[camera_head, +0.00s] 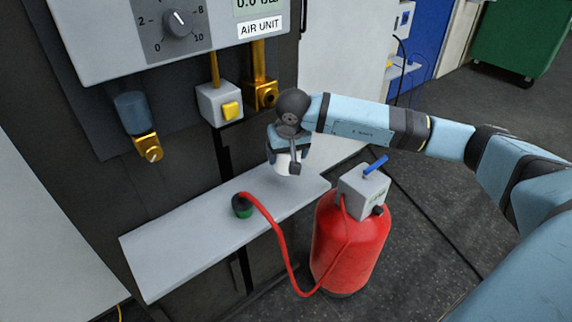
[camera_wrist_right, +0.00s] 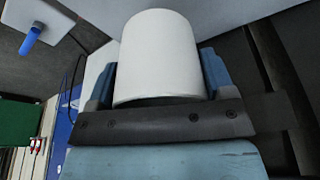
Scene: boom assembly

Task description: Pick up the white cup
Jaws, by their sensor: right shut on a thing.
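The white cup (camera_wrist_right: 158,55) fills the upper middle of the right wrist view, between the two blue fingers of my right gripper (camera_wrist_right: 158,80). The gripper is shut on the cup. In the head view my right gripper (camera_head: 287,158) is over the right part of the grey shelf, and only a small part of the cup (camera_head: 283,164) shows below it. The gripper and wrist hide most of the cup there. I cannot tell whether the cup touches the shelf. My left gripper is in neither view.
The grey shelf (camera_head: 185,248) holds a green-and-black fitting (camera_head: 241,206) on a red hose (camera_head: 279,240). The hose runs to a red tank (camera_head: 345,240) just right of the shelf. The air unit panel (camera_head: 110,35) with brass fittings stands behind. The shelf's left part is clear.

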